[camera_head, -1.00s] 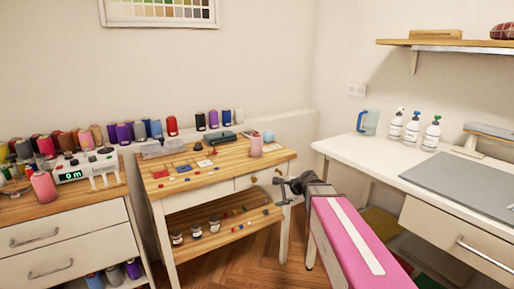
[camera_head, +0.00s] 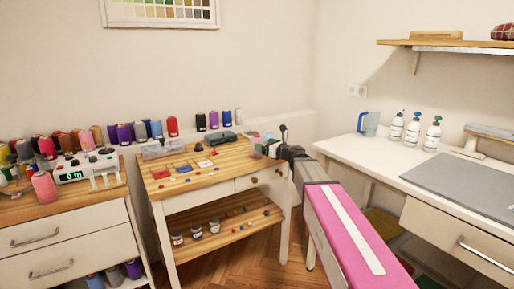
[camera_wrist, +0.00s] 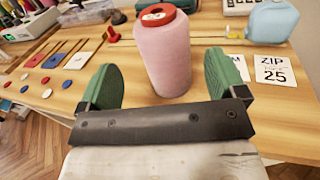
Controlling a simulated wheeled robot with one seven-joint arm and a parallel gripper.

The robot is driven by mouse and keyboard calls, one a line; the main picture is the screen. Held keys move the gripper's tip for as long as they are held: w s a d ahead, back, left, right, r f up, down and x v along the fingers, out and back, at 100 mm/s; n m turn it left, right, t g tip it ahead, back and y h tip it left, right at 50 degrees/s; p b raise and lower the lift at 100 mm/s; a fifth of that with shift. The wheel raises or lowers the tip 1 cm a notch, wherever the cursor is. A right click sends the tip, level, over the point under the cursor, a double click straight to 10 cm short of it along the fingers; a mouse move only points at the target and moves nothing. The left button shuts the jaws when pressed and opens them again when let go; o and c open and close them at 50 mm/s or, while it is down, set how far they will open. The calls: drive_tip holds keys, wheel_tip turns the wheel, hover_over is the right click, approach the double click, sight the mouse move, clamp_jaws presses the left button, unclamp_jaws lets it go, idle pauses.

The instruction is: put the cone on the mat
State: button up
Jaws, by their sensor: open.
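A pink thread cone (camera_wrist: 168,60) with a red top stands upright on the wooden top of the middle table. My gripper (camera_wrist: 165,82) is open, with its green fingers to the left and right of the cone in the wrist view. Gaps show on both sides, and nothing is held. In the head view my gripper (camera_head: 270,146) is at the table's right end and mostly hides this cone. The grey mat (camera_head: 465,185) lies flat on the white desk at the right.
A blue tape measure (camera_wrist: 272,20) and a ZIP 25 card (camera_wrist: 274,72) lie right of the cone. Small coloured pieces (camera_wrist: 45,80) lie to the left. Another pink cone (camera_head: 44,187) stands on the left cabinet.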

sight(261, 142)
drive_tip(key=shift+r+x, duration=0.1)
drive_tip(key=shift+x, duration=1.4)
drive_tip(key=shift+r+x, duration=0.15)
drive_tip(key=shift+x, duration=1.4)
drive_tip(key=shift+w+d, duration=0.1)
drive_tip(key=shift+d, duration=0.1)
drive_tip(key=c, duration=1.2)
drive_tip(key=shift+r, duration=0.1)
